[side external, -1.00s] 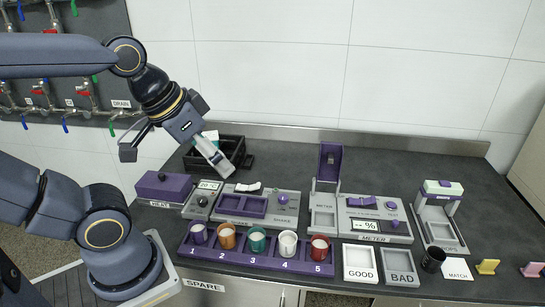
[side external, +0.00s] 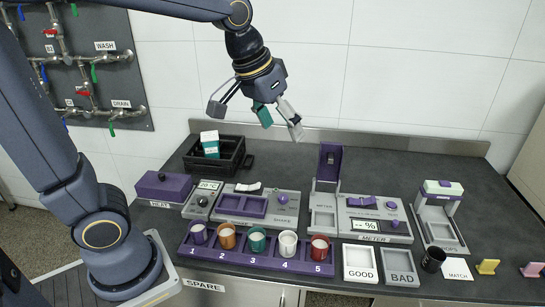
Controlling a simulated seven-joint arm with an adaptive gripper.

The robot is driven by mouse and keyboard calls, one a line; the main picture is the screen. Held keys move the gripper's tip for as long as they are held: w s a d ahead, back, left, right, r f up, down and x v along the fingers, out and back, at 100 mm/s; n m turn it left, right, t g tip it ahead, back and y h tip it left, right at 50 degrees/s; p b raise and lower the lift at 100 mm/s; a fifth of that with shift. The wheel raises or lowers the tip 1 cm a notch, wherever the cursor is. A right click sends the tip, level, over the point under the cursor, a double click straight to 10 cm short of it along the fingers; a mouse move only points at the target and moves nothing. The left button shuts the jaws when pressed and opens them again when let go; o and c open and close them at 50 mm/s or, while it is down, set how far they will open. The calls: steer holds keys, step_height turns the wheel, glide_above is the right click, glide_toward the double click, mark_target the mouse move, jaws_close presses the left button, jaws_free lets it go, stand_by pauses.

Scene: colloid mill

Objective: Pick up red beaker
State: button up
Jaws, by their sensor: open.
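The red beaker (side external: 320,249) stands upright in slot 5, at the right end of the purple numbered rack (side external: 213,254). It has a pale top. My gripper (side external: 280,120) is high above the back of the counter, up and to the left of the red beaker and well apart from it. Its two fingers, one teal and one grey, are spread and point down. Nothing shows between them.
Purple, orange, teal and white beakers fill slots 1 to 4; the white one (side external: 288,244) is beside the red. Behind stand the shaker (side external: 257,206) and the meter (side external: 374,219). GOOD (side external: 360,263) and BAD (side external: 399,266) trays lie right. A black crate (side external: 232,157) holds a teal-and-white carton.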

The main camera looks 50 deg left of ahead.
steer(key=w+d+f+g, duration=0.2)
steer(key=w+d+f, duration=0.1)
steer(key=w+f, duration=0.35)
steer(key=g, duration=0.1)
glide_above(320, 244)
steer(key=s, duration=0.1)
step_height(320, 244, down, 7)
steer(key=shift+m+g, duration=0.6)
steer(key=shift+g, duration=0.2)
steer(key=shift+s+d+f, duration=0.1)
steer(key=shift+d+f, duration=0.1)
steer(key=shift+f, duration=3.45)
steer(key=shift+s+d+f, duration=0.1)
steer(key=shift+d+f, duration=0.1)
steer(key=shift+f, duration=3.4)
steer(key=shift+s+d+f, duration=0.1)
steer(key=shift+d+f, duration=0.1)
steer(key=shift+f, duration=3.45)
steer(key=shift+c, duration=0.3)
steer(key=c, duration=1.2)
